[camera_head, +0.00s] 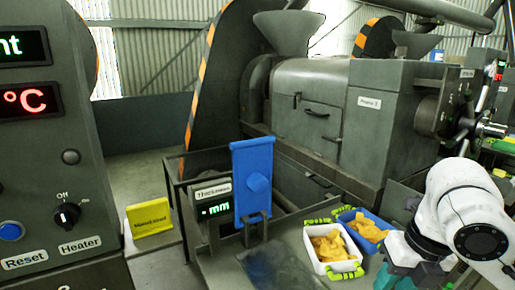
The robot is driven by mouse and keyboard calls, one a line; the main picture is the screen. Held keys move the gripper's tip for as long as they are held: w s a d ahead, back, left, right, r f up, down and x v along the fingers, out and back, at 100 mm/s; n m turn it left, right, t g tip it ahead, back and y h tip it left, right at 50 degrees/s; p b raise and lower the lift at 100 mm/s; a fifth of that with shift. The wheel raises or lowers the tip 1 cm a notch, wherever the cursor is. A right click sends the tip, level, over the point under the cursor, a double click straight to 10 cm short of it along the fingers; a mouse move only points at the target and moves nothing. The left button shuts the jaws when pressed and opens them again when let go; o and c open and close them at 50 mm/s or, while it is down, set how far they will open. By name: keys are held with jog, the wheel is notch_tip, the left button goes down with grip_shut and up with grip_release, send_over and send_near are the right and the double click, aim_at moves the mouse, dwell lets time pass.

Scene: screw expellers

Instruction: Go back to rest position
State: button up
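My white arm (465,215) reaches in from the right edge of the head view and is bent downward. At its lower end, teal and dark parts of my gripper (402,275) show at the bottom edge, just right of the white container. The fingertips are not clearly visible, so I cannot tell whether it is open or shut, or whether it holds anything.
A white container (322,268) and a blue container (345,216), both with yellow pieces, stand beside my gripper. A blue thickness gauge (252,180), a screw press (325,105), a heater control panel (50,170) and a yellow sign (149,218) stand around.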

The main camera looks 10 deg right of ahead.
jog(key=w+a+f+m+t+y, duration=0.2)
jog(key=w+a+m+t+y, duration=0.15)
jog(key=a+m, duration=0.6)
jog(key=s+a+f+m, duration=0.3)
jog(key=f+m, duration=0.6)
jog(key=m, duration=0.1)
jog(key=s+d+f+m+g+h, duration=0.1)
jog(key=s+d+f+m, duration=0.2)
jog(key=s+f, duration=0.3)
jog(key=s+d+f+m+g+h, duration=0.1)
jog(key=s+d+f+m+h, duration=0.1)
jog(key=s+f+m, duration=0.4)
jog(key=s+d+f+m+g+h, duration=0.1)
jog(key=s+d+f+m, duration=0.3)
jog(key=s, duration=0.7)
notch_tip(320, 180, down, 2)
jog(key=shift+s+d+f+m+g+h, duration=0.15)
jog(key=shift+d+m+g+h, duration=0.2)
jog(key=shift+g, duration=0.2)
